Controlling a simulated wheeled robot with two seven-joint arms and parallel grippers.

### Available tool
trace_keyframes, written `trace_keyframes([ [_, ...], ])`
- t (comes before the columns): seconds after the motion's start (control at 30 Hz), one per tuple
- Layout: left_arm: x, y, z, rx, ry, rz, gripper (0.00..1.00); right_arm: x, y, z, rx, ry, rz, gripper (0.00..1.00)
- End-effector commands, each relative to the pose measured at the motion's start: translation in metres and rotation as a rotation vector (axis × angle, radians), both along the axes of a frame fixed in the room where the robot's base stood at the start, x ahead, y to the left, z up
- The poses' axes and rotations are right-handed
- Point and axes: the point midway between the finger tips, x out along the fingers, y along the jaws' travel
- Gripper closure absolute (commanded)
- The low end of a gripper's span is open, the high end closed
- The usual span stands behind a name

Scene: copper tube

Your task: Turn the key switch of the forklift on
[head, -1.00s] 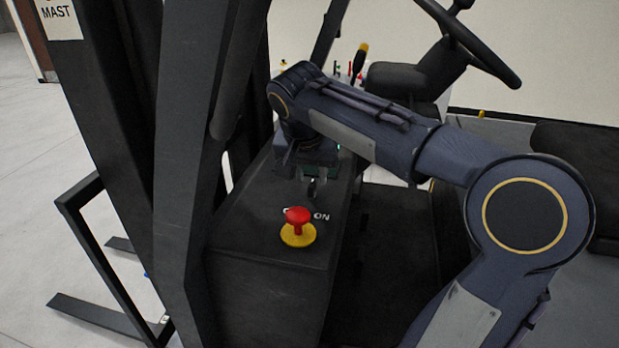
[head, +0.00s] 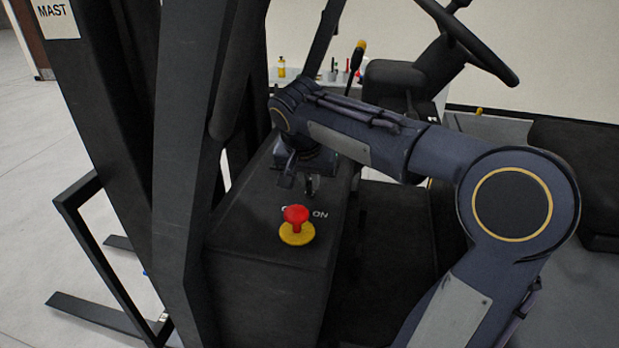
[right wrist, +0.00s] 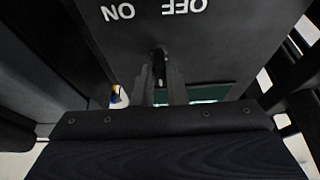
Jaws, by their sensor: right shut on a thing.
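The key switch sits on the dark sloping console (head: 262,232) of the forklift, by white lettering. "ON" (head: 320,215) is readable in the head view, and the other word is mostly covered by the red knob. In the right wrist view "ON" (right wrist: 118,12) and "OFF" (right wrist: 184,6) stand upside down above the key (right wrist: 159,66). My right gripper (head: 309,190) points down at the console behind the red knob. In the right wrist view its fingers (right wrist: 160,88) are shut on the key. The key's exact angle is hard to tell. My left gripper is out of view.
A red emergency knob (head: 296,215) on a yellow base (head: 297,235) stands just in front of my gripper. The mast (head: 185,150) rises close on the left. A steering wheel (head: 470,45) and a lever (head: 356,60) are behind my arm.

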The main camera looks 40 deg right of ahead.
Motion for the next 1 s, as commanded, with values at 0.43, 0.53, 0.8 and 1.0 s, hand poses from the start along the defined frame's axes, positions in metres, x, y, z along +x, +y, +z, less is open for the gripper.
trace_keyframes([
  [0.43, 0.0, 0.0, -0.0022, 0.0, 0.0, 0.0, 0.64, 0.0018, 0.0017, 0.0002, -0.001, 0.0, -0.171, 1.0],
  [0.53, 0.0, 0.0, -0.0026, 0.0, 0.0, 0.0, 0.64, 0.0025, 0.0021, 0.0005, 0.0, 0.0, -0.256, 1.0],
  [0.8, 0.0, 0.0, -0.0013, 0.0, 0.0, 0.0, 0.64, 0.0041, 0.0024, 0.0013, 0.0, -0.001, -0.514, 1.0],
  [1.0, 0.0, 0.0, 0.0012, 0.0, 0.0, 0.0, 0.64, 0.0051, 0.0021, 0.0014, -0.002, 0.0, -0.698, 1.0],
])
